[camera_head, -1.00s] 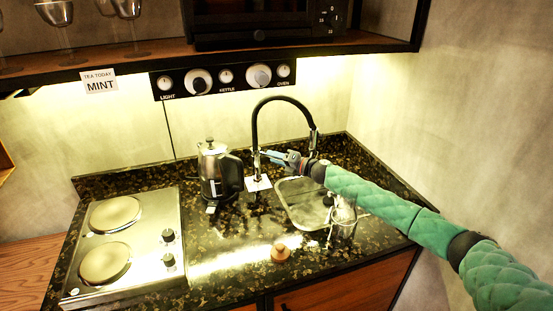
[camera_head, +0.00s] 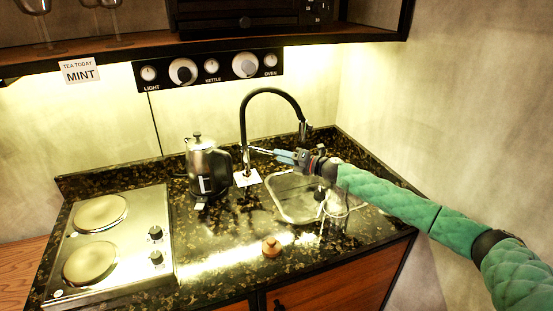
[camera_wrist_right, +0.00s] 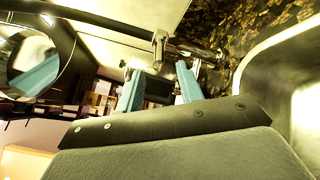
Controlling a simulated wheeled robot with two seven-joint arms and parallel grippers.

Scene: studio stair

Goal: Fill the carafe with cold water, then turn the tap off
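The black arched tap (camera_head: 243,125) stands behind the sink, its spout end (camera_head: 303,130) hanging over the basin. A thin lever (camera_head: 258,150) sticks out from the tap's post. My right gripper (camera_head: 277,154) is just right of that lever, its blue fingers pointing at the post. In the wrist view its two fingers (camera_wrist_right: 158,88) are apart with nothing between them; a metal tap part (camera_wrist_right: 160,45) lies beyond. A clear glass carafe (camera_head: 337,206) is faint at the sink's right front, partly behind my arm. Whether water runs or fills it, I cannot tell. My left gripper is out of view.
A steel kettle (camera_head: 201,168) stands left of the tap. A two-plate hob (camera_head: 125,235) is further left. A wooden-topped stopper (camera_head: 271,247) sits on the front counter. The sink (camera_head: 283,212) is right of centre. A shelf (camera_head: 120,56) overhangs the back.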

